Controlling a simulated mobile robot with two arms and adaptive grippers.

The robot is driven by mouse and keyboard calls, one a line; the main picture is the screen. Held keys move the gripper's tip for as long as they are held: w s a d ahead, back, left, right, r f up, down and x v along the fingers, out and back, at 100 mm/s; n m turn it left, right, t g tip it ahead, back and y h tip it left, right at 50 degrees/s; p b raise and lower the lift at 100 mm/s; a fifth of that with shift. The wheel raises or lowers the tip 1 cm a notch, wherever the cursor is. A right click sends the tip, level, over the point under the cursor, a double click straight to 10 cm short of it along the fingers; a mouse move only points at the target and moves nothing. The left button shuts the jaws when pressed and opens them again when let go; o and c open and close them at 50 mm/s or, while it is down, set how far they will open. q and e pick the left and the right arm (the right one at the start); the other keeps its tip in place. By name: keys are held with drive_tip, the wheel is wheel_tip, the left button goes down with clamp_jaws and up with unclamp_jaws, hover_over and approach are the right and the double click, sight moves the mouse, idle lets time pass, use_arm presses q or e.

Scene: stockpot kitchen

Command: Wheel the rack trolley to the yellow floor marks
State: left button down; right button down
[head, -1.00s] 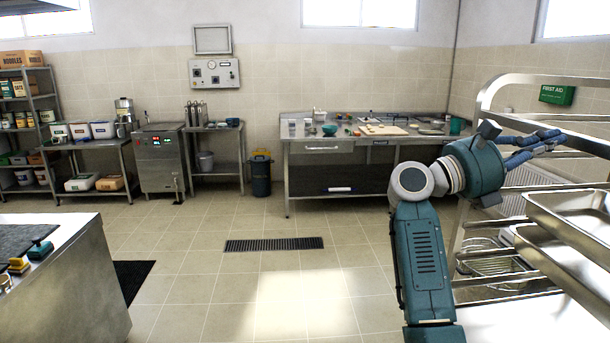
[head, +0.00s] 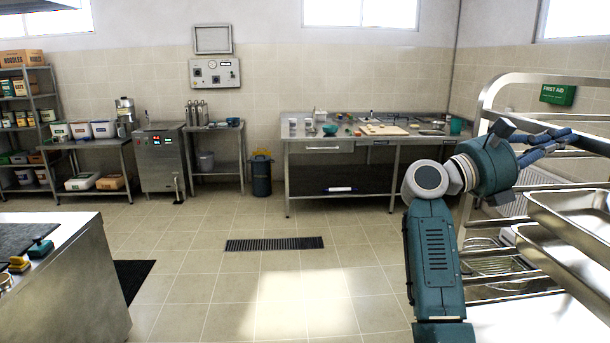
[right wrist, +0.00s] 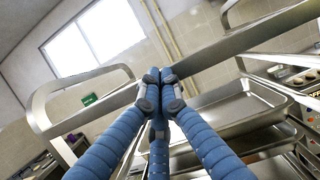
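The rack trolley (head: 487,92) stands at the right edge of the head view, a bare metal frame with rails and shallow trays (head: 575,222). Its frame and trays also show in the right wrist view (right wrist: 42,112). My right gripper (head: 566,138) is at the trolley's upper rail. In the right wrist view its blue fingers (right wrist: 160,88) are drawn together at the rail, which runs out on both sides of the fingertips, so they look shut on it. The exact contact is hidden behind the fingers. My left gripper is not in view. No yellow floor marks show.
A steel counter (head: 75,270) stands at the lower left, with a dark mat (head: 131,280) beside it. A floor drain (head: 274,244) lies in open tiled floor. A worktable (head: 300,160), a dark bin (head: 261,175) and a steel appliance (head: 160,160) line the back wall.

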drive_tip(key=d, duration=0.6)
drive_tip(key=shift+w+d, duration=0.1)
drive_tip(key=shift+d, duration=0.2)
drive_tip(key=shift+w+d+b, duration=0.15)
drive_tip(key=shift+d, duration=0.75)
drive_tip(key=shift+w+d+b, duration=0.1)
drive_tip(key=shift+d+b, duration=0.05)
drive_tip(key=shift+d, duration=0.7)
